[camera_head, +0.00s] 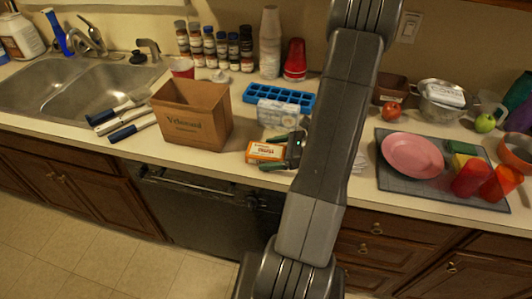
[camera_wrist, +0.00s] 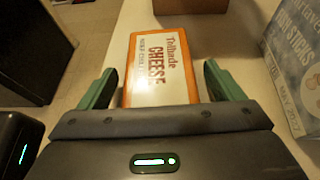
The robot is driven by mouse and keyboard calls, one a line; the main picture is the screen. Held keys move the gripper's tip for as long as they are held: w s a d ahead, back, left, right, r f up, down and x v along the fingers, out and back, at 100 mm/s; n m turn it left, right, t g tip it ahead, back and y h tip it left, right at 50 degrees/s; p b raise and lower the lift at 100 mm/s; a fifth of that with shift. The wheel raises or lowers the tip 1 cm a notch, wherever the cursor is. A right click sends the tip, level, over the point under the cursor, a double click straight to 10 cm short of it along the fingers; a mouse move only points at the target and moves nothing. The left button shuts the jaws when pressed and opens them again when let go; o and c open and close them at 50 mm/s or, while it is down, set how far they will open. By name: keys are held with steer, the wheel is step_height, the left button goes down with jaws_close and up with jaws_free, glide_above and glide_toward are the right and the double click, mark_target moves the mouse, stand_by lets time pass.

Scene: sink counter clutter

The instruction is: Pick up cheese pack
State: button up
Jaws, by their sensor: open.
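The cheese pack (camera_wrist: 160,68) is an orange and white box with "CHEESE" lettering, lying on the counter. In the head view the pack (camera_head: 264,151) lies near the counter's front edge, right of the cardboard box. My gripper (camera_wrist: 162,82) is open, with one green finger on each side of the pack's near end and visible gaps between fingers and pack. In the head view my gripper (camera_head: 281,151) is at the pack's right end, partly hidden by my arm. Whether the fingers are level with the pack is hard to tell.
A brown cardboard box (camera_head: 192,114) stands left of the pack. A pale printed package (camera_head: 277,113) lies behind it; it also shows in the wrist view (camera_wrist: 297,58). A blue ice tray (camera_head: 279,94) is farther back. A grey mat (camera_head: 398,178) with a pink plate (camera_head: 412,155) lies right.

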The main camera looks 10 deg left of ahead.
steer(key=shift+a+f, duration=0.25)
steer(key=shift+a, duration=0.2)
steer(key=c, duration=1.2)
steer(key=shift+r, duration=0.1)
